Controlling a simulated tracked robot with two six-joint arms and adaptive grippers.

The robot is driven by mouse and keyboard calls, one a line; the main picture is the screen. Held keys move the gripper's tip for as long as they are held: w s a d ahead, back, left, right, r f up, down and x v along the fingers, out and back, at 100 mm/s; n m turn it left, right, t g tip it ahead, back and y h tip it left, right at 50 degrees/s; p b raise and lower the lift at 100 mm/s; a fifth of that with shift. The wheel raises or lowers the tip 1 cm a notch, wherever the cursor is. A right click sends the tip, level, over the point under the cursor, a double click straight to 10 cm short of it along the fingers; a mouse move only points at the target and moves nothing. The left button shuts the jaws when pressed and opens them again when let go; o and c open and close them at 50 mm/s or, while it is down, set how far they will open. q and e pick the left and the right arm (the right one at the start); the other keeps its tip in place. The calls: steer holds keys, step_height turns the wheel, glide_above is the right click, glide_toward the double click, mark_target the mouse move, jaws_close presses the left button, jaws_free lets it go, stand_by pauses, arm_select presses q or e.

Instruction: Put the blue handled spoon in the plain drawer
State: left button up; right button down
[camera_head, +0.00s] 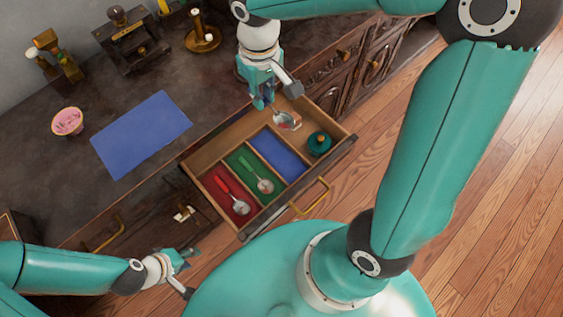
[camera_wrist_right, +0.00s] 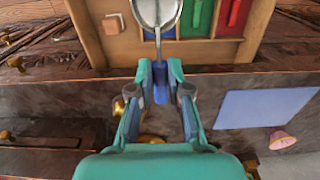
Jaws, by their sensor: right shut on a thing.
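My right gripper (camera_head: 262,103) is shut on the blue handle of a spoon (camera_head: 287,120) and holds it at the back of the open drawer (camera_head: 212,158). In the right wrist view the blue handle (camera_wrist_right: 161,88) is between the fingertips, with the metal bowl pointing away over the drawer. The drawer has red, green and blue lined compartments and a bare wood part at the right. A red spoon (camera_head: 238,206) lies in the red compartment and a green-handled spoon (camera_head: 264,185) in the green one. The blue compartment (camera_head: 282,155) looks empty. My left gripper (camera_head: 190,258) is open and empty near the cabinet front.
A teal round lidded thing (camera_head: 319,143) sits in the bare wood part. On the counter are a blue mat (camera_head: 141,134), a pink cup (camera_head: 67,121) and brass and dark items at the back. A carved front with knobs (camera_head: 343,54) is right of the drawer.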

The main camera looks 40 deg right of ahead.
steer(key=shift+s+d+f+b, duration=0.2)
steer(key=shift+s+f+b, duration=0.6)
steer(key=shift+s+f, duration=0.2)
steer(key=b, duration=0.4)
glide_above(274, 152)
step_height(274, 152, down, 14)
steer(key=shift+w+f, duration=0.1)
steer(key=shift+f, duration=0.15)
arm_select(q)
step_height(274, 152, down, 8)
steer(key=b, duration=0.1)
arm_select(e)
steer(key=shift+f, duration=2.1)
steer(key=shift+f, duration=0.2)
steer(key=c, duration=1.1)
jaws_free()
steer(key=shift+r, duration=0.1)
arm_select(q)
steer(key=shift+f, duration=0.1)
arm_select(e)
steer(key=shift+r, duration=0.1)
